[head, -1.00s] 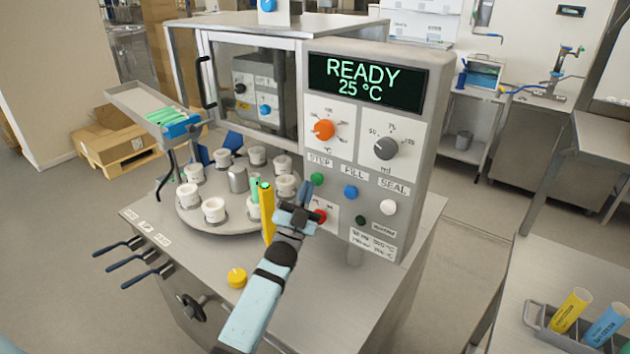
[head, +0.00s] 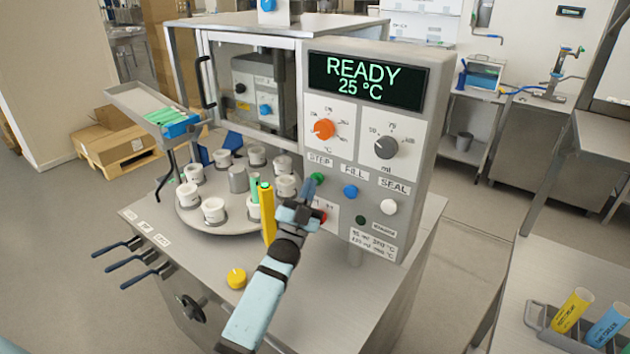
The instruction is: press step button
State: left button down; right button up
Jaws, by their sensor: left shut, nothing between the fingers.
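The green STEP button (head: 318,179) sits on the machine's front panel (head: 345,215), under the STEP label (head: 320,159). My left gripper (head: 309,187) is shut and empty, its blue fingertips at the lower left edge of the green button in the head view. I cannot tell whether they touch it. The gripper partly covers the red button (head: 322,217) below. The display (head: 366,80) reads READY 25 °C. My right gripper is not in view.
The blue FILL button (head: 351,192) and white SEAL button (head: 389,207) are to the right. A turntable (head: 238,223) with several white jars stands left of my gripper, with a yellow post (head: 268,215) close beside it. A yellow knob (head: 237,278) sits on the deck.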

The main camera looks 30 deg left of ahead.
pick_arm(q)
jog(key=shift+w, duration=0.45)
dwell(0.3)
jog(key=shift+s, duration=1.1)
jog(key=shift+s+a+p, duration=0.15)
jog(key=shift+s+p, duration=0.3)
jog(key=shift+s, duration=0.75)
jog(key=shift+s+a+p, duration=0.1)
jog(key=shift+s+p, duration=0.35)
jog(key=shift+s, duration=0.75)
